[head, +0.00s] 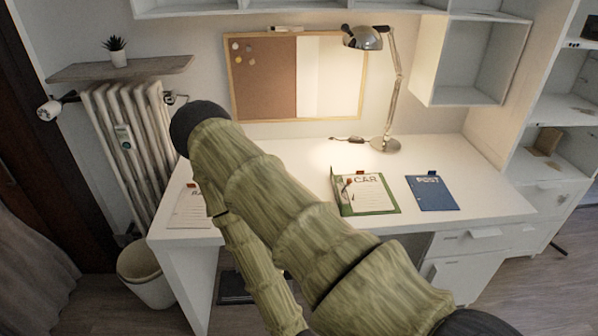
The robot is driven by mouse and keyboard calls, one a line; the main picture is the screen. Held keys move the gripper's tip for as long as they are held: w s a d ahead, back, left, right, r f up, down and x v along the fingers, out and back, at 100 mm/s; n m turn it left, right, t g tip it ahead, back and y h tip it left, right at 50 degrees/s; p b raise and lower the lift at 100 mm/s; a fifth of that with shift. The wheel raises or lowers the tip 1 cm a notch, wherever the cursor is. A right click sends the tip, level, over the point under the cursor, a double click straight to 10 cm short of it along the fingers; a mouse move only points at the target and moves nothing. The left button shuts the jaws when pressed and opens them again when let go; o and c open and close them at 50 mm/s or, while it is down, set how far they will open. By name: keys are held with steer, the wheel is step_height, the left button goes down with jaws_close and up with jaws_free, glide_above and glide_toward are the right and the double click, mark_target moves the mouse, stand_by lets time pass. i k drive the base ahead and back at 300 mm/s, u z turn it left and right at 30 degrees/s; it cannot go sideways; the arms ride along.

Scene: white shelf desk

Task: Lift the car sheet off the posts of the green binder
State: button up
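The car sheet (367,190), a pale page headed "CAR", lies on the open green binder (382,212) near the middle of the desk. A small red tab shows at its top edge. A thin dark curved piece (347,190) shows at the left side of the sheet; it is too small to tell how the sheet sits on the posts. My arm, in a green-brown sleeve, crosses the front of the view to the left of the binder, apart from it in the picture. My gripper does not show.
A blue binder (432,193) marked "POST" lies to the right. Another sheet (190,212) lies at the desk's left end, partly behind my arm. A lamp (386,145) stands at the back. The white desk (480,190) has free room around the binders.

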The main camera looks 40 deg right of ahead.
mark_target(370, 194)
steer(key=u, duration=0.35)
steer(key=i, duration=1.55)
steer(key=z, duration=2.1)
